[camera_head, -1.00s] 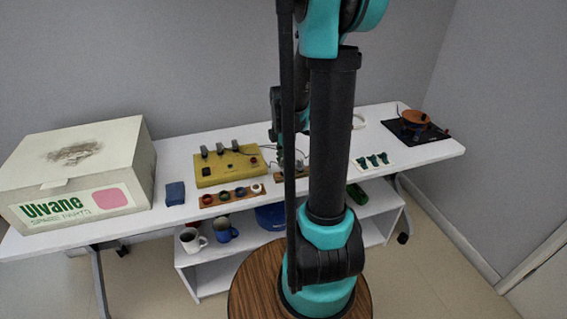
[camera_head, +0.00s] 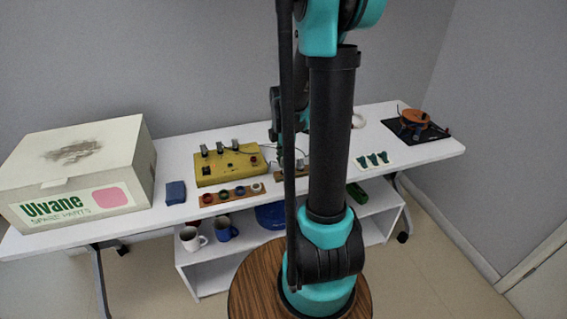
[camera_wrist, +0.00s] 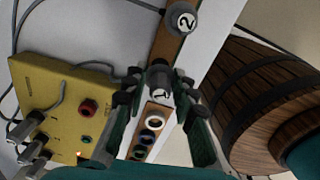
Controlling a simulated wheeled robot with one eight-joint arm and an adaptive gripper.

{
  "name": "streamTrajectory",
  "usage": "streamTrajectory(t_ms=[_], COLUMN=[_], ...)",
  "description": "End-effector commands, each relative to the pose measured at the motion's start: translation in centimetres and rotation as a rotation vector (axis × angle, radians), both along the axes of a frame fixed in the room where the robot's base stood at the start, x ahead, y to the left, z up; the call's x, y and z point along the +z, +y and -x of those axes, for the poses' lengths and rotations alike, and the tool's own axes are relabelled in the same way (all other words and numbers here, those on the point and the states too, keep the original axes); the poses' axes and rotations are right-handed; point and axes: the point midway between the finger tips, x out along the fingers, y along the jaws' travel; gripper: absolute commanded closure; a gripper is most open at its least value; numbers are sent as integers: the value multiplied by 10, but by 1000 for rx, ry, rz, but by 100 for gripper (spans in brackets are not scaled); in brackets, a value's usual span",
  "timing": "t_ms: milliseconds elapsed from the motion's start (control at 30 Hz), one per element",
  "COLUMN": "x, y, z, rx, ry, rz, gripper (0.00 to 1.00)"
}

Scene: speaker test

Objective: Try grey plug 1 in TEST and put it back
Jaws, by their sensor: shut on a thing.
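Grey plug 1 (camera_wrist: 160,91), marked "1", is between the fingers of my gripper (camera_wrist: 160,108) in the wrist view. The gripper is shut on it. The plug is over or in the end of a wooden rack (camera_wrist: 167,46); I cannot tell whether it is seated. Grey plug 2 (camera_wrist: 182,19) stands in the same rack. The yellow box (camera_head: 228,168) is on the table; the wrist view shows its red round part (camera_wrist: 88,108), a green one and a small orange light. No TEST label is readable. In the head view my arm partly hides the gripper (camera_head: 289,168).
A wooden strip with coloured rings (camera_head: 232,193) lies in front of the yellow box. Grey cables run near the gripper. A blue block (camera_head: 175,192) and a large carton (camera_head: 80,175) are at left. A white card with green pieces (camera_head: 373,161) and a black mat (camera_head: 412,133) are at right.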

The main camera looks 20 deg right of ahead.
Motion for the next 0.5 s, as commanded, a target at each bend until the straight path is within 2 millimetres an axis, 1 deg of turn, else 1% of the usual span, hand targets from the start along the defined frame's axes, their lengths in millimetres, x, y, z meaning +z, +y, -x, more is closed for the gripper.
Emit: streamTrajectory(t_ms=[500], x=[-8], y=[0], z=[0], rx=[0], ry=[0], rz=[0], gripper=[93])
